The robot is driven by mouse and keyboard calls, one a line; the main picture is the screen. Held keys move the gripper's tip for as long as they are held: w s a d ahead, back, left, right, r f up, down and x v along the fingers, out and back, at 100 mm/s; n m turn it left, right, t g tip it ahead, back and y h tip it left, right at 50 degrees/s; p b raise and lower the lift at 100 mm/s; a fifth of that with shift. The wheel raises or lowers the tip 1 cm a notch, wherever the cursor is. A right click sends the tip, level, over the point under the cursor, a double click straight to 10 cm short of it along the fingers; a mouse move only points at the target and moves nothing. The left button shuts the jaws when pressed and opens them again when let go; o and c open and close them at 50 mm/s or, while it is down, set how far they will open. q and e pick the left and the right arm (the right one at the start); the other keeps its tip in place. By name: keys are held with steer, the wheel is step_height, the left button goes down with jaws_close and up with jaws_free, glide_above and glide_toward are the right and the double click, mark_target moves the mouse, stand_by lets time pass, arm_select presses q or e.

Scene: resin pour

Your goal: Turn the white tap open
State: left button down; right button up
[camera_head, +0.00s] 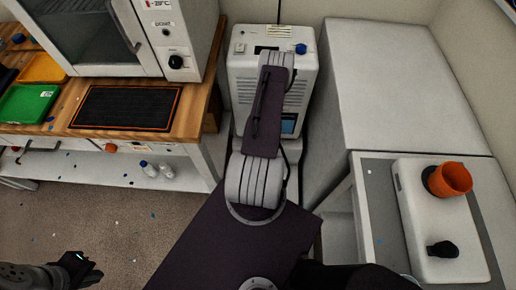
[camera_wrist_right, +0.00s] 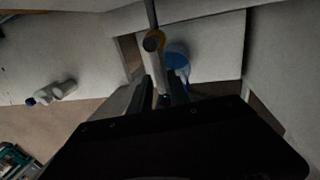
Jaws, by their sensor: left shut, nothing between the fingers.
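In the right wrist view, my right gripper (camera_wrist_right: 162,88) has two dark fingers set a little apart. A pale, rod-like part (camera_wrist_right: 152,63) with a dark round end and a yellowish ring lies at and between the fingertips. It may be the white tap, but the view is too dark to be sure, and I cannot tell whether the fingers touch it. A blue round thing (camera_wrist_right: 177,55) is just right of it. In the head view, my right arm hides its own gripper. My left gripper (camera_head: 88,268) is shut and empty at the bottom left, far from these things.
A white machine (camera_head: 246,65) with a blue knob (camera_head: 301,48) stands behind my right arm. The wooden bench (camera_head: 205,95) is at left, with small white bottles (camera_head: 158,170) below. An orange cup (camera_head: 448,179) stands on a white device at right. Open floor lies at lower left.

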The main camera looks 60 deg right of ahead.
steer(key=shift+o, duration=0.2)
steer(key=shift+r, duration=0.1)
step_height(320, 180, up, 9)
steer(key=s+p, duration=0.1)
steer(key=p, duration=0.2)
steer(key=shift+s+d, duration=0.3)
steer(key=shift+d, duration=0.15)
steer(key=shift+f, duration=0.2)
